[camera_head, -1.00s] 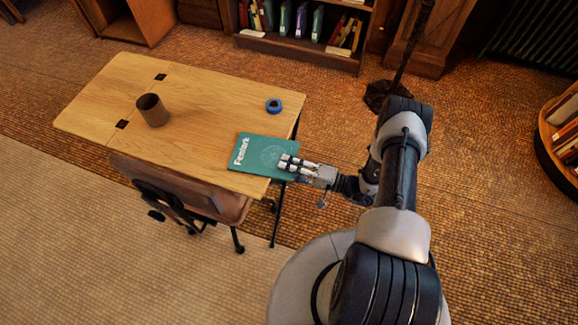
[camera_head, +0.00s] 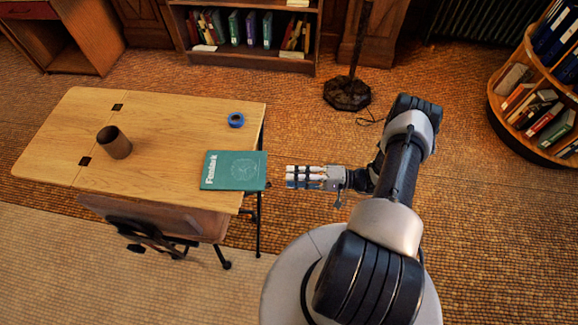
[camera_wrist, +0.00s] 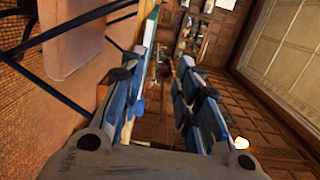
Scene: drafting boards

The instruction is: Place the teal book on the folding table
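The teal book (camera_head: 232,170) lies flat on the wooden folding table (camera_head: 165,165), near its right end. Its right edge reaches to about the table's right edge or slightly past it. My gripper (camera_head: 289,177) is to the right of the book and table, with a small gap between its fingertips and the book. In the wrist view my gripper (camera_wrist: 161,65) has its fingers apart and nothing between them. A thin teal strip of the book (camera_wrist: 149,30) shows beside the left finger there.
A brown cup (camera_head: 114,143) and a blue tape roll (camera_head: 236,120) stand on the table. A chair (camera_head: 155,222) is at its front side. A lamp base (camera_head: 347,94) stands behind my arm, and a curved bookshelf (camera_head: 540,110) at the right.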

